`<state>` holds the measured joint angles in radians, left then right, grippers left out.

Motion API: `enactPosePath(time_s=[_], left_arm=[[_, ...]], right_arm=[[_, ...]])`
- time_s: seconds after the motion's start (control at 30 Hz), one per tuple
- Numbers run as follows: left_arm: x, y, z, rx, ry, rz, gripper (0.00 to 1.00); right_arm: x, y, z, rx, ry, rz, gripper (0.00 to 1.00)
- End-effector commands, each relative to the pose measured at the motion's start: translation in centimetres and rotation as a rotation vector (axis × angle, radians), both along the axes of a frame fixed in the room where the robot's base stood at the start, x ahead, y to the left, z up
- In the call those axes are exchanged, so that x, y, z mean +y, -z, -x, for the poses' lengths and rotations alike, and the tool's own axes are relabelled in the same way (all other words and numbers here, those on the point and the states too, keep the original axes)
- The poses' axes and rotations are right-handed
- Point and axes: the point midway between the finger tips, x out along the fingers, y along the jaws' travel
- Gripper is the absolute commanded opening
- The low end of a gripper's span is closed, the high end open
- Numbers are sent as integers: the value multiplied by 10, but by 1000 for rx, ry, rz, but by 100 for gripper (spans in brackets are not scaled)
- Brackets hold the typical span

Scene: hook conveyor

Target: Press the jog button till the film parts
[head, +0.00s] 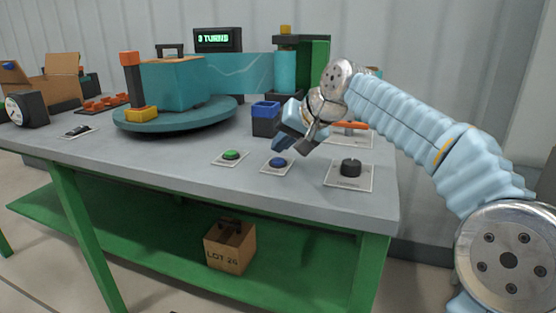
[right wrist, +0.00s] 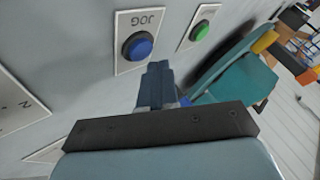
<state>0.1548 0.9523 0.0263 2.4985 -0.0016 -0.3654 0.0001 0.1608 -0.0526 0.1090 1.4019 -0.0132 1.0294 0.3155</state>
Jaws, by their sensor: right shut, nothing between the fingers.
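The jog button is a blue cap (head: 277,162) on a pale plate at the table's front. In the right wrist view the blue button (right wrist: 138,45) sits on a plate lettered JOG. My right gripper (head: 278,145) is shut and empty, just above and behind the blue button in the head view. In the wrist view its fingertips (right wrist: 156,68) are close to the button; I cannot tell whether they touch it. The teal film (head: 242,72) spans from the wrapped load (head: 172,84) on the turntable (head: 180,118) to the roll (head: 285,72). My left gripper is out of view.
A green button (head: 231,155) lies left of the blue one, and a black knob (head: 350,167) lies right. A dark blue holder (head: 265,122) stands behind the gripper. The display (head: 217,39) reads a number of TURNS. A box marked LOT 26 (head: 230,248) sits on the lower shelf.

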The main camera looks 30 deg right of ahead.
Motion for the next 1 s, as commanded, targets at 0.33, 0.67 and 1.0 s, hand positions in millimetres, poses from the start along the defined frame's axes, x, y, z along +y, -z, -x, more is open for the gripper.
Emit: enactPosePath(time_s=[0.33, 0.67, 1.0], left_arm=[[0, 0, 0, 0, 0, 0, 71], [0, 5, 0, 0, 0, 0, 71], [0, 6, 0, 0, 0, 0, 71]], right_arm=[[0, 0, 0, 0, 0, 0, 0], [0, 7, 0, 0, 0, 0, 0], [0, 8, 0, 0, 0, 0, 0]])
